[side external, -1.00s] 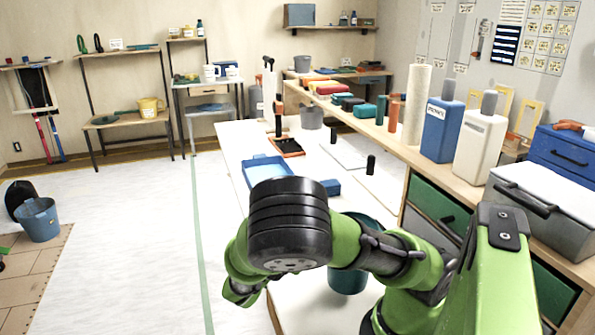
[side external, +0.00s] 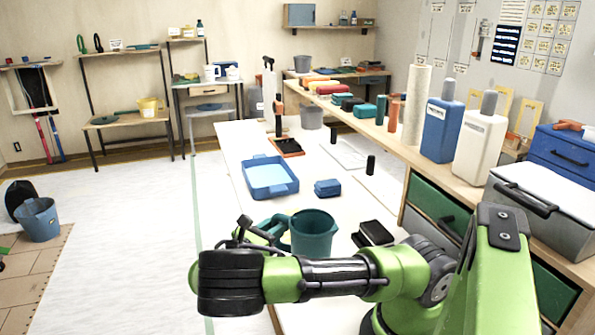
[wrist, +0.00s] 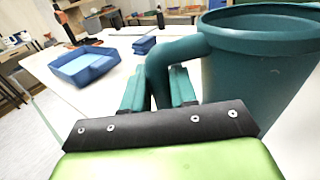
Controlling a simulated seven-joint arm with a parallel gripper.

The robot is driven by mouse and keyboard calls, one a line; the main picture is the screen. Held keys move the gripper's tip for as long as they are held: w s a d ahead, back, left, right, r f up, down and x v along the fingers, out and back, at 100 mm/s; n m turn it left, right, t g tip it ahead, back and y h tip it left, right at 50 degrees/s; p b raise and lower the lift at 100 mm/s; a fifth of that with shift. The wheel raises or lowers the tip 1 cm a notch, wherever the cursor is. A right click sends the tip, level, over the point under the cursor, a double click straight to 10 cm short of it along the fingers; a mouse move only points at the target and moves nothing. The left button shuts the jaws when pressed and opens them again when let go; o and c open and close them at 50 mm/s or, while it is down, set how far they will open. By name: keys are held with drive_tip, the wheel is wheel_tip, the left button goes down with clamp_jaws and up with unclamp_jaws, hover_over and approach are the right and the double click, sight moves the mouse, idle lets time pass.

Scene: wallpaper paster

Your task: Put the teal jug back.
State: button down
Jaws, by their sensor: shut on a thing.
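The teal jug (side external: 315,234) stands upright at the near end of the white table, just beyond my arm. In the wrist view the jug (wrist: 262,70) fills the right side, with its handle (wrist: 168,62) toward me. My gripper (wrist: 160,88) is shut on that handle, one teal finger on each side of it. In the side view my gripper (side external: 268,230) is at the jug's left, partly hidden behind my wrist. I cannot tell whether the jug's base touches the table.
A blue tray (side external: 270,190) holding light blue liquid or lining and a small blue block (side external: 327,188) lie beyond the jug. A black block (side external: 374,233) lies right of it. A blue bottle (side external: 441,130) and white bottle (side external: 480,146) stand on the raised shelf at right.

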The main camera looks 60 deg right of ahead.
drive_tip(key=shift+f, duration=0.1)
drive_tip(key=c, duration=0.9)
unclamp_jaws()
